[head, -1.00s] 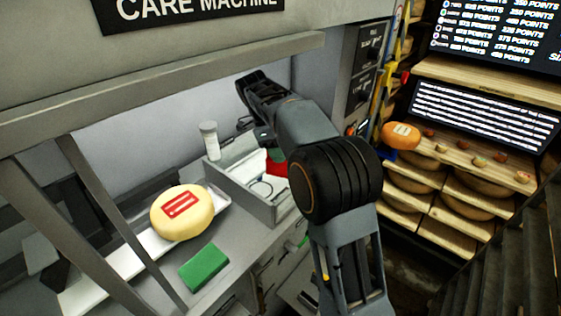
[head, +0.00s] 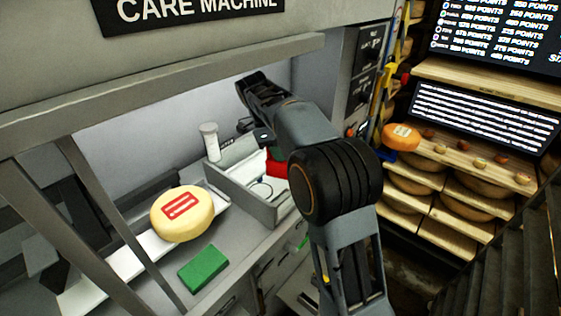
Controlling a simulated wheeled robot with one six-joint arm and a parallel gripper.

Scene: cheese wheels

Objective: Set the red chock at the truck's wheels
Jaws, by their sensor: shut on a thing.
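A red block (head: 276,169), which looks like the red chock, shows in part at the right side of a grey open tray on the counter. My arm hides the rest of it. My gripper (head: 265,139) points down just above the red block and is shut on it. The fingertips are mostly hidden, and I cannot tell whether the block touches the tray. No truck or truck wheels can be made out in this view.
The grey tray (head: 238,193) holds some small items. A white-capped bottle (head: 211,144) stands behind it. A yellow cheese wheel (head: 182,214) with a red label rests on a white rail (head: 122,265). A green block (head: 203,268) lies in front. Grey struts cross the left side.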

